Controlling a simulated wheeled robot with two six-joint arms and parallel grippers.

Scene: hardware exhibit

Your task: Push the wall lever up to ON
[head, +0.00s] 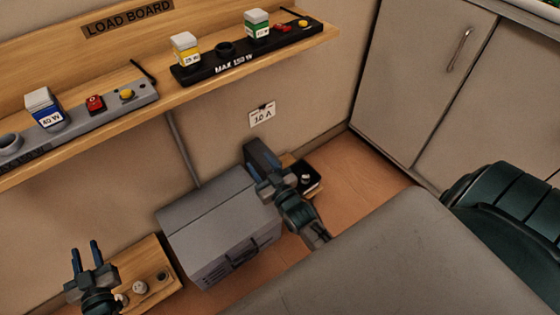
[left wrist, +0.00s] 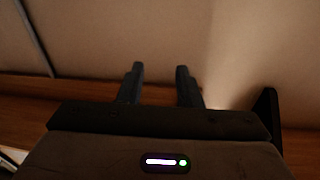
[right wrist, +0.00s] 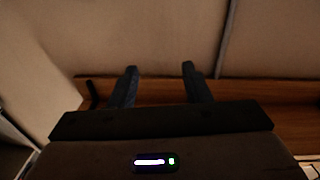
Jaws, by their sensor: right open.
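No wall lever can be clearly made out, nor any ON mark. A grey box (head: 215,220) stands low against the wall, with a dark handle-like bar (head: 240,258) on its front. A grey conduit (head: 183,150) runs down the wall behind it. My left gripper (head: 84,248) is open and empty, left of the box above a small wooden board. My right gripper (head: 262,152) is open at the box's right side, hiding part of what lies behind it; I cannot tell whether it touches the box. Both wrist views show spread, empty fingers.
A black item (head: 303,178) lies right of my right gripper. The wooden floor (head: 350,180) is clear before the grey cabinets (head: 410,80).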

